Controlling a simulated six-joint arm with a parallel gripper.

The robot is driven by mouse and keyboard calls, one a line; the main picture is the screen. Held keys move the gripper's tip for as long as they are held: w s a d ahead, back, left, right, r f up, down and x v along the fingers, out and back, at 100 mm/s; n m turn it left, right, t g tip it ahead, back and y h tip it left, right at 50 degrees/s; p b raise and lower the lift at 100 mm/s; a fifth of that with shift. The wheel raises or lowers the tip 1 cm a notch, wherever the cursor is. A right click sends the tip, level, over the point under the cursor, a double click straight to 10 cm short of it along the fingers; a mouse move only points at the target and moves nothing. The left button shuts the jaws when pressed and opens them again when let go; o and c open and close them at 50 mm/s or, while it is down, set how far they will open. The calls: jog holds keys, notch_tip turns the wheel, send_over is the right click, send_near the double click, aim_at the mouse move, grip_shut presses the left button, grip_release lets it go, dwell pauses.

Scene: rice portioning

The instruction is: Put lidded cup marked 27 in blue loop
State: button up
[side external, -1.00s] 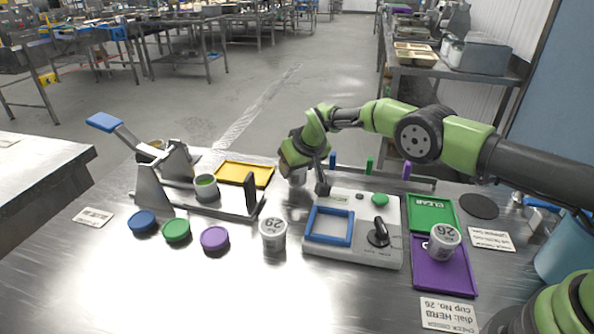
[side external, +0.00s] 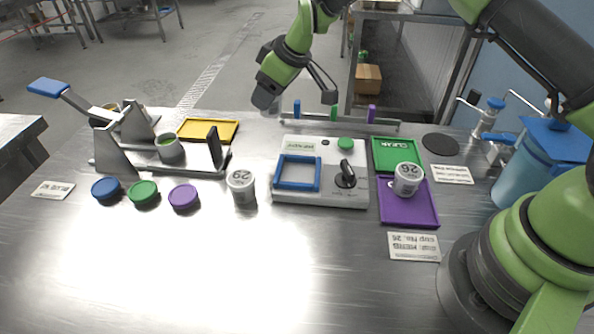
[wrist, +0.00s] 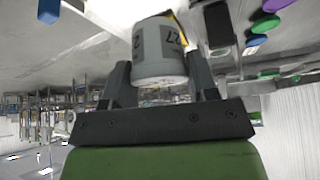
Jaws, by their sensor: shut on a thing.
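The held cup (wrist: 160,50) is grey-white with a dark band whose digits read 27 in part. My gripper (wrist: 158,76) is shut on it, one finger on each side. In the side view the pale cup (side external: 264,99) is partly hidden below my wrist, raised above the back of the table. Its lid cannot be made out. The blue loop (side external: 298,187) is a square frame on the left of the white device (side external: 325,145). It is empty and lies in front of and below my gripper.
Pegs (side external: 334,113) stand on a rail behind the device. One numbered cup (side external: 241,187) stands left of it, another (side external: 407,179) on the purple tray (side external: 410,212). A lever press (side external: 115,155) holds an open cup (side external: 170,150). Three coloured lids (side external: 144,193) lie in front.

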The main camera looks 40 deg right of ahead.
jog(key=s+a+r+n+g+y, duration=0.25)
jog(key=s+n+g, duration=0.25)
jog(key=s+n, duration=0.7)
jog(key=shift+y, duration=0.25)
notch_tip(320, 180, down, 5)
jog(key=shift+r, duration=0.2)
jog(key=shift+f, duration=2.35)
jog(key=shift+f, duration=0.15)
jog(key=o, duration=0.9)
jog(key=shift+o, duration=0.2)
